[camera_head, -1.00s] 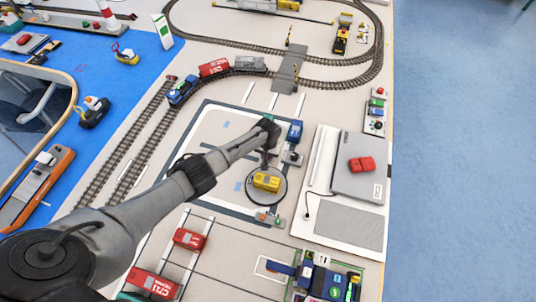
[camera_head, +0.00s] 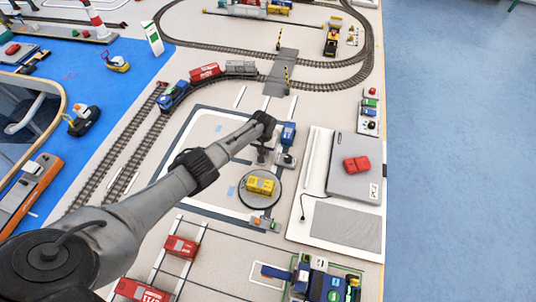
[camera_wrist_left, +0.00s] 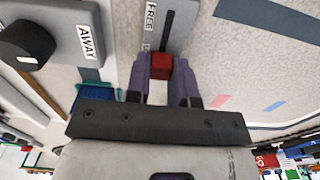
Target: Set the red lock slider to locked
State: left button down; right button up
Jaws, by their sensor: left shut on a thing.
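The red lock slider (camera_wrist_left: 160,67) shows in the left wrist view between the two purple fingers of my left gripper (camera_wrist_left: 159,75), which is shut on it. The slider sits at the gripper end of a dark slot (camera_wrist_left: 167,32) in a grey plate (camera_wrist_left: 155,18). The label FREE stands by the slot's far end. The start of another label, seemingly "LO", shows by the slider, the rest hidden by a finger. In the head view my left gripper (camera_head: 262,155) reaches down just beyond the round turntable; the slider cannot be made out there. My right gripper is not in view.
A black knob (camera_wrist_left: 27,42) on a grey panel marked AWAY stands left of the slider plate in the wrist view. In the head view a yellow container (camera_head: 260,186) lies on the turntable (camera_head: 245,200).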

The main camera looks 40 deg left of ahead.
pick_arm(q)
jog(key=c, duration=1)
grip_release()
jog(key=shift+o, duration=0.2)
notch_tip(320, 180, up, 14)
jog(key=p, duration=0.4)
jog(key=shift+p, duration=0.3)
jog(key=shift+f, duration=0.1)
